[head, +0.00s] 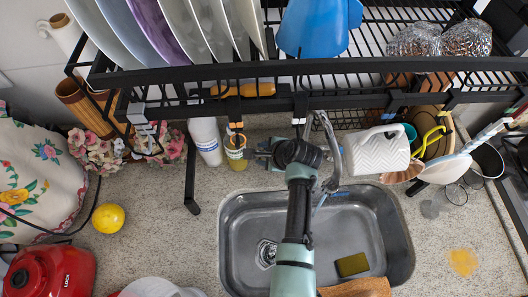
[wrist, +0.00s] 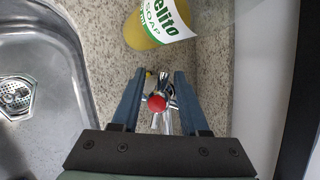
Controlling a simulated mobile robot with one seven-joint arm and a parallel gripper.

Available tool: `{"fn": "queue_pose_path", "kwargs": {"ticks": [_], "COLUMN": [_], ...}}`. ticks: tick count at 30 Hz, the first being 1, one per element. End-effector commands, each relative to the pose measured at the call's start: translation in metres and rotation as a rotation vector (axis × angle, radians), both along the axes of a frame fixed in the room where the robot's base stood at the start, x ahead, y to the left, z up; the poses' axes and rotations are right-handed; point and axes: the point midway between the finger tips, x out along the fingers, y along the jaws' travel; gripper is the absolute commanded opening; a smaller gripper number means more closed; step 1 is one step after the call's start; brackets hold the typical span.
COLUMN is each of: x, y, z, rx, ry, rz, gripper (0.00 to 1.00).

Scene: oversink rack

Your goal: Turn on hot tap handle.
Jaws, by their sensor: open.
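The tap handle with a round red cap (wrist: 157,102) shows in the wrist view between the two fingers of my gripper (wrist: 160,76). The fingers are open, one on each side of the handle; I cannot tell whether either touches it. In the head view, my gripper (head: 261,153) points left behind the sink, and the handle is hidden there by my arm. The curved chrome tap spout (head: 334,150) rises just right of my wrist and hangs over the sink.
A soap bottle (wrist: 158,24) stands just beyond the fingertips. It also shows in the head view (head: 236,152), beside a white bottle (head: 205,140). The steel sink (head: 232,235) holds a sponge (head: 352,264). The black rack (head: 330,67) overhangs from behind. A white jug (head: 377,150) stands right.

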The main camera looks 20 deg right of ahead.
Motion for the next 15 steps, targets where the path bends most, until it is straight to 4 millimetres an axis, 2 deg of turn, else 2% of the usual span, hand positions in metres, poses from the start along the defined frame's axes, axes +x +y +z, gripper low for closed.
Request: {"fn": "queue_pose_path", "kwargs": {"ticks": [5,15], "x": [-0.006,-0.032], "y": [-0.002,-0.010], "z": [0.009,0.044], "rx": [0.001,-0.002], "ry": [-0.001,-0.002], "rz": [0.000,-0.003], "gripper": [0.44,0.44]}}
